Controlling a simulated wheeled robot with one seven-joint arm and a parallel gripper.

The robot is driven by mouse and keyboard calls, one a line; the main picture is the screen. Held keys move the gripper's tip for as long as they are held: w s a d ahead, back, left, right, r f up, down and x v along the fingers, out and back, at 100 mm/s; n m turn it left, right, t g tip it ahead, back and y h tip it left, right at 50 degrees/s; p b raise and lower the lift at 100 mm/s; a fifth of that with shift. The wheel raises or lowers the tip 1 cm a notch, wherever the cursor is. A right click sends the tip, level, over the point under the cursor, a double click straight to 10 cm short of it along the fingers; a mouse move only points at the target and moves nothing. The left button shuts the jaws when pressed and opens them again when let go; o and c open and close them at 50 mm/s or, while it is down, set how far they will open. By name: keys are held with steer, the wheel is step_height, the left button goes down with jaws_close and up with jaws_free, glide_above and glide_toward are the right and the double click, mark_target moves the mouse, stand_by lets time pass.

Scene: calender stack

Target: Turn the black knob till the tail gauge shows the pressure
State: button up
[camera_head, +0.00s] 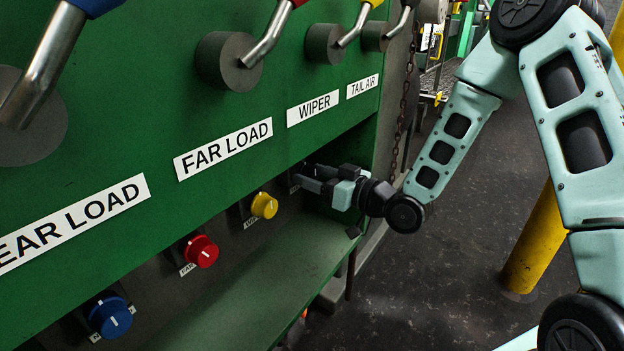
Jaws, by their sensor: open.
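My gripper (304,176) reaches in from the right under the overhanging green panel. Its two fingers point left at the dark recessed strip, to the right of the yellow knob. It is open. The black knob cannot be made out; the fingers and shadow cover the place at the end of the knob row. I cannot tell whether the fingers touch it. The label "TAIL AIR" (362,86) is on the green panel above my gripper. No gauge shows in this view.
A yellow knob (264,205), a red knob (201,251) and a blue knob (110,316) line the strip. A green ledge (270,285) runs below them. Levers stand above the labels, including the "WIPER" lever (325,44). A chain (405,100) hangs at the panel's right edge. A yellow post (530,245) stands right.

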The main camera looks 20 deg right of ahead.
steer(key=shift+w+a, duration=0.3)
steer(key=shift+w, duration=0.05)
steer(key=shift+c, duration=0.3)
steer(key=c, duration=0.9)
steer(key=shift+m+p, duration=0.5)
steer(key=shift+p, duration=0.05)
steer(key=shift+c, duration=0.2)
steer(key=o, duration=1)
steer(key=p+v, duration=0.9)
steer(key=v, duration=0.8)
steer(key=shift+s+d+p, duration=0.15)
steer(key=shift+p, duration=0.2)
